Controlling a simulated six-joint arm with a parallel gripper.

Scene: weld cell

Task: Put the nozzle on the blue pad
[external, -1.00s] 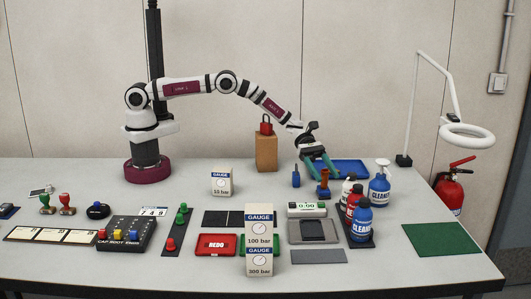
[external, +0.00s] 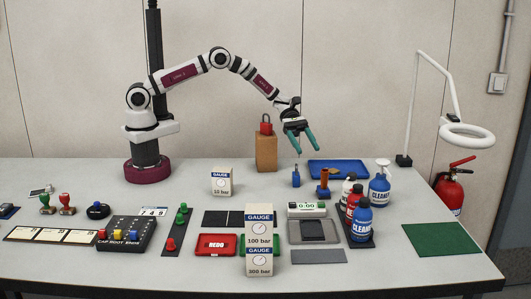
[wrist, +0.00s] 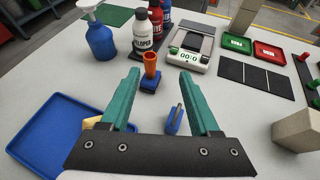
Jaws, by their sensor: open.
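An orange-brown cylindrical piece, which I take for the nozzle (external: 324,175), stands upright on a small blue block that I take for the blue pad (external: 323,193). In the wrist view the nozzle (wrist: 151,63) and the pad (wrist: 149,84) show just beyond the left finger, apart from it. My gripper (external: 303,148) is open and empty, raised above the table and to the left of the nozzle. In the wrist view its two green fingers (wrist: 160,80) are spread wide.
A blue stand with a grey pin (wrist: 173,118) sits below my gripper. A blue tray (external: 338,163) lies behind the nozzle. A tan object (wrist: 91,122) is partly hidden by the left finger. Several bottles (external: 362,215) stand to the right. A block carries a red padlock (external: 266,125).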

